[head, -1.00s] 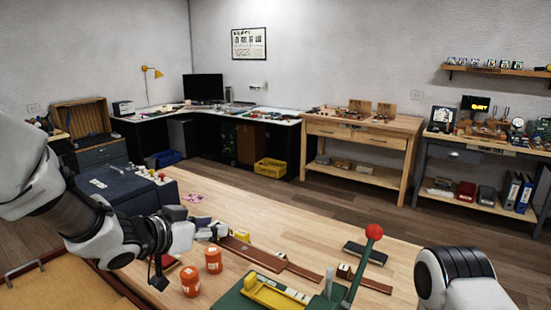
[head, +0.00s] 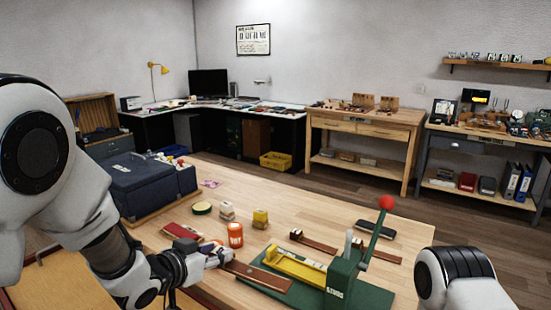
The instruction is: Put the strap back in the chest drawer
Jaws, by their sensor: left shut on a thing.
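A flat brown strap (head: 256,276) reaches rightward from my left gripper (head: 221,257). The gripper is shut on its left end, and the strap slopes down toward the green base of a press. I cannot tell whether its far end touches anything. A dark blue-grey chest (head: 150,190) stands on the bench at the left, behind my left arm. No open drawer shows on it, and part of its front is hidden by the arm. Only a white and black link of my right arm shows at the lower right; its gripper is out of view.
A green press (head: 343,283) with a red-knobbed lever stands front right. An orange jar (head: 235,235), a dark red block (head: 182,231), a round tin (head: 202,208) and small bottles (head: 260,218) stand near my left gripper. The wooden bench (head: 300,212) is clear toward the back.

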